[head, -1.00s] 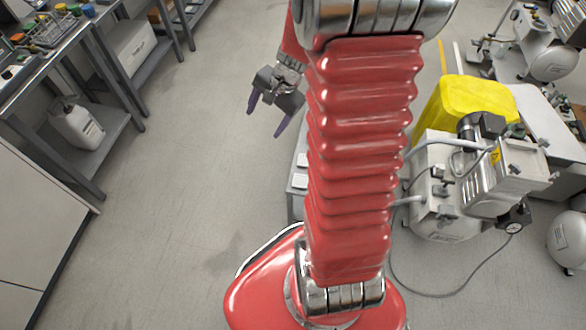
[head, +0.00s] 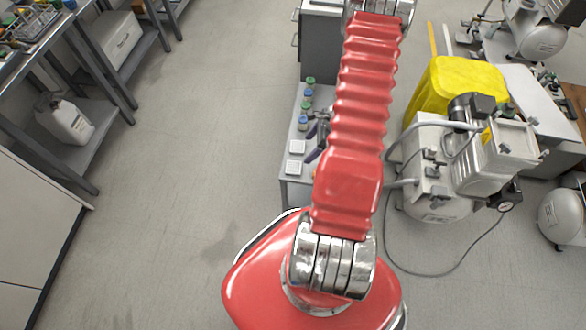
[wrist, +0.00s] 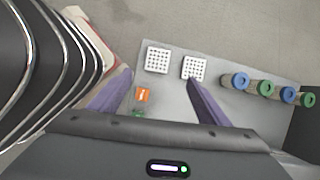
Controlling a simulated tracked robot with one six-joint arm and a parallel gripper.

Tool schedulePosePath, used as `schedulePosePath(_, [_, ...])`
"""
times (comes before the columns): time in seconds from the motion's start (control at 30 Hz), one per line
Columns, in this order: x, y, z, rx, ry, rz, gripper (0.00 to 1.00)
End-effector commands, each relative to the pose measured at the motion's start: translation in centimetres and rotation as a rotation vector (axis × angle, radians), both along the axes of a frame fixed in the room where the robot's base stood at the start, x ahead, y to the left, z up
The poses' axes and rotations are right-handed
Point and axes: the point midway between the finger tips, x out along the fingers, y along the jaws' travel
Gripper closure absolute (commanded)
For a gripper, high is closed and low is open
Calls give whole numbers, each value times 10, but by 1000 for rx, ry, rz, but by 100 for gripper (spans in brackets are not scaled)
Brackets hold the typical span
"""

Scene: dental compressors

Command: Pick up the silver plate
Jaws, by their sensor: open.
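Two small pale square plates with grids of dark holes lie flat on a grey table. In the wrist view one plate (wrist: 158,59) is left of the other plate (wrist: 194,68); I cannot tell which the task calls silver. In the head view they show as light squares, one (head: 297,146) farther and one (head: 293,168) nearer. My gripper (wrist: 160,78) is open and empty, its purple fingers pointing towards the plates. The right fingertip overlaps the lower edge of the right plate in the picture; contact cannot be told. In the head view my gripper (head: 314,150) is partly behind my arm.
Several jars with blue and green lids (wrist: 265,88) stand in a row right of the plates. An orange item (wrist: 142,95) lies between the fingers. In the head view a yellow bin (head: 455,85) and a compressor (head: 440,165) stand right. The left floor is clear.

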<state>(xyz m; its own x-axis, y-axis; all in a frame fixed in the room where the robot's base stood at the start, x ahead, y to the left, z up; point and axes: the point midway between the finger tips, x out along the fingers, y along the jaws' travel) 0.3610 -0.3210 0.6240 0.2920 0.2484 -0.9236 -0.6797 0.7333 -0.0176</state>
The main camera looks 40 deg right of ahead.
Motion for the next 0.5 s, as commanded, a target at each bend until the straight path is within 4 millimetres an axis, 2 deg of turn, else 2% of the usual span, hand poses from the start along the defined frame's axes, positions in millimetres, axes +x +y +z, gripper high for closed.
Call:
schedulePosePath(0.1, [-7,-3,-11,12,12,-36,30])
schedulePosePath(0.5, [-7,-2,-13,14,13,-40,30])
